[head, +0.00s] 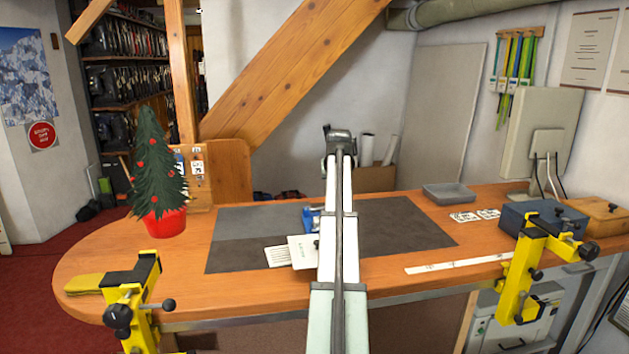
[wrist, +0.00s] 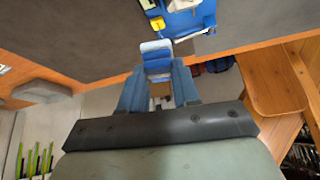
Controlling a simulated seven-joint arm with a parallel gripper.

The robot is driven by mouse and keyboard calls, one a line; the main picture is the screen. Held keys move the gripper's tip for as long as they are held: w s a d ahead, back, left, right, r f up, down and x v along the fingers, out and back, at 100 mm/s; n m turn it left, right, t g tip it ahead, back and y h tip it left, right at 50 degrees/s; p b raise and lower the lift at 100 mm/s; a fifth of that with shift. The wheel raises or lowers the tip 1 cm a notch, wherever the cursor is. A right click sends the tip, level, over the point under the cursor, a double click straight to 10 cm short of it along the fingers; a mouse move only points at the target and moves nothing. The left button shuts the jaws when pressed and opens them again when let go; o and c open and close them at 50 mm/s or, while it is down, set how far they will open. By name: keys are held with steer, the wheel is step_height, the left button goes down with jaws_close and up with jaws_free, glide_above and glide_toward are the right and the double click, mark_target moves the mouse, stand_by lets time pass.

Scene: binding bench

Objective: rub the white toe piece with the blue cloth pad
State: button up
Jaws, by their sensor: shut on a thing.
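My gripper (wrist: 157,75) is shut on the blue cloth pad (wrist: 156,57), which shows between its blue fingers in the wrist view with lighter and darker bands. A blue fixture (wrist: 198,20) lies beyond the pad, at the top of the wrist view. A white piece (wrist: 182,4) on it, cut by the frame edge, looks like the toe piece. The pad appears apart from it. In the head view the fixture (head: 311,217) shows partly beside my arm. My arm hides the pad, the gripper's fingers and the white piece there.
The fixture is on a dark mat (head: 400,225) on the wooden bench. A white card or box (head: 302,251) lies in front. A Christmas tree (head: 158,175) stands left, and yellow clamps (head: 525,270) grip the front edge. A grey tray (head: 449,194) is at right.

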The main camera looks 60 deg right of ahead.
steer(key=shift+s+f+n, duration=0.3)
steer(key=shift+s+f, duration=0.05)
steer(key=shift+s, duration=0.1)
steer(key=shift+w+a+f+n+t+y, duration=0.2)
steer(key=shift+w+a+n+t+y, duration=0.35)
steer(key=shift+a+n, duration=0.35)
steer(key=shift+w+a+f+n+t+y, duration=0.35)
steer(key=shift+f+n+y, duration=0.2)
steer(key=shift+f+n, duration=0.5)
steer(key=shift+w+a+f+n+t+y, duration=0.2)
steer(key=shift+a+f+n+y, duration=0.4)
steer(key=shift+n, duration=0.8)
steer(key=shift+w+a+f+n+t+y, duration=0.3)
steer(key=shift+f+n+y, duration=0.2)
steer(key=shift+f+n, duration=0.6)
steer(key=shift+f, duration=0.75)
steer(key=shift+w+d+f, duration=0.25)
steer(key=shift+w+d, duration=0.4)
steer(key=shift+c, duration=0.4)
steer(key=shift+w+d, duration=0.8)
steer(key=shift+w, duration=0.05)
steer(key=shift+s+a+f, duration=0.1)
steer(key=shift+s+a, duration=1.1)
steer(key=shift+s, duration=0.05)
step_height(320, 180, up, 8)
steer(key=shift+s+a, duration=0.15)
